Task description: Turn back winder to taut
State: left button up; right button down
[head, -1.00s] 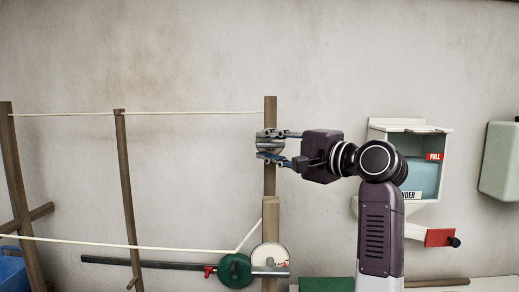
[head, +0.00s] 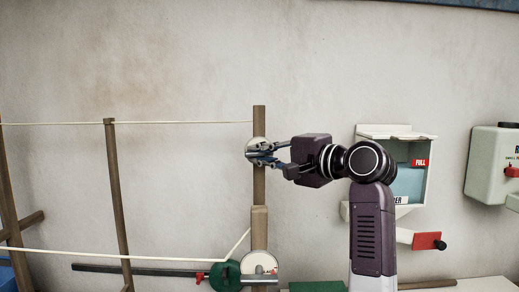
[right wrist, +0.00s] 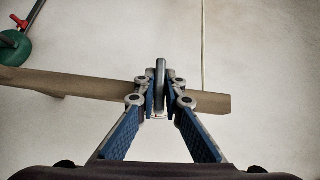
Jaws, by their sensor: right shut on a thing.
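The back winder (head: 257,143), a pale round piece on the upper part of a wooden post (head: 259,188), stands at the end of the upper line (head: 185,122). That line runs nearly straight to the post. My right gripper (head: 262,153) comes in from the right and is shut on the winder; its fingers partly cover it. In the right wrist view the fingertips (right wrist: 161,98) close on both sides of a thin dark upright edge (right wrist: 160,76) in front of the post. My left gripper is not in view.
A powder box (head: 410,185) with a red-handled lever (head: 427,241) hangs right of my arm. Wooden posts (head: 117,190) stand left.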

jog(key=n+h+p, duration=0.1)
jog(key=p, duration=0.2)
jog(key=n+g+h+p, duration=0.1)
jog(key=p, duration=0.2)
jog(key=shift+r+n+g+h+p, duration=0.3)
jog(key=shift+r+h, duration=0.05)
jog(key=shift+h, duration=0.05)
jog(key=shift+f+n+g+h+p, duration=0.25)
jog(key=shift+n+h+p, duration=0.3)
jog(key=shift+p, duration=0.6)
jog(key=c, duration=2)
grip_release()
jog(key=shift+w+f, duration=0.1)
jog(key=shift+f, duration=0.05)
jog(key=shift+c, duration=0.2)
jog(key=v, duration=1.2)
jog(key=shift+o, duration=0.3)
